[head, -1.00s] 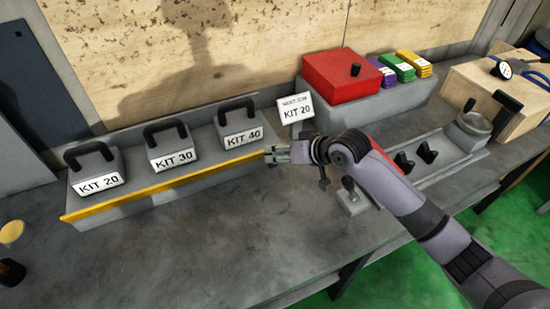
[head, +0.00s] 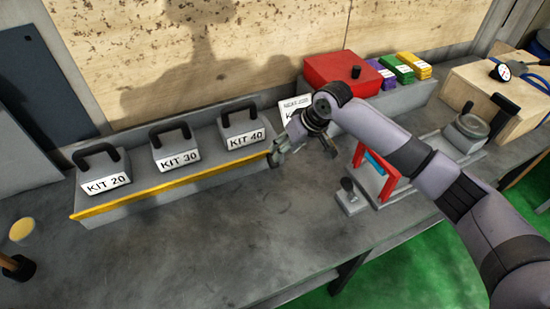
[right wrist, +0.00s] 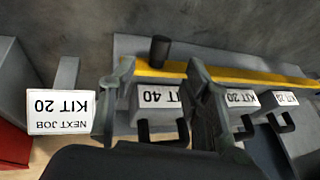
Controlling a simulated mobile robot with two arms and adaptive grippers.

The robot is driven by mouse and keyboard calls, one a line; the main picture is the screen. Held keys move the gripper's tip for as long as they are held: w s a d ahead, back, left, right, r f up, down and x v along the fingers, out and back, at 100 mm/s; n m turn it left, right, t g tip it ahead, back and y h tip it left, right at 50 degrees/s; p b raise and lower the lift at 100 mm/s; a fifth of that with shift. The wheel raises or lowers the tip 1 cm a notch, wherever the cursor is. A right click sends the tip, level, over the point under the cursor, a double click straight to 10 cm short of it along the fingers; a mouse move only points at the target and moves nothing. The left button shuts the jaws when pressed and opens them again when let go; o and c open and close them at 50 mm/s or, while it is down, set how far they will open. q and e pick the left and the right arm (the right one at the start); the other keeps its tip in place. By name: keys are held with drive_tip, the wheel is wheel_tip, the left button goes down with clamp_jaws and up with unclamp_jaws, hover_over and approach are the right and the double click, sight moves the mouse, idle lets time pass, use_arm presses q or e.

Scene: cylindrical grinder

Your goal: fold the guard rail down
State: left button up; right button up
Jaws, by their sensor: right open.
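The guard rail (head: 170,188) is a yellow bar along the upper front edge of the grey kit shelf (head: 140,204), in front of the kit blocks. In the right wrist view the rail (right wrist: 235,76) runs across the picture, with a black knob (right wrist: 158,50) near its end. My right gripper (head: 275,157) is at the right end of the rail, pointing down. In the right wrist view its open fingers (right wrist: 162,66) are apart on either side of the knob in the picture; I cannot tell whether they touch it. My left gripper is not in view.
Blocks KIT 20 (head: 102,170), KIT 30 (head: 175,150) and KIT 40 (head: 242,127) stand on the shelf. A NEXT JOB, KIT 20 sign (right wrist: 60,112) stands beside it. A red box (head: 338,72) and red frame (head: 390,188) are to the right.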

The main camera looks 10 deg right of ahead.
drive_tip(key=x, duration=0.8)
drive_tip(key=shift+w+f+p, duration=0.1)
drive_tip(key=shift+f+p, duration=0.05)
drive_tip(key=shift+p, duration=0.25)
drive_tip(key=shift+c, duration=0.6)
clamp_jaws()
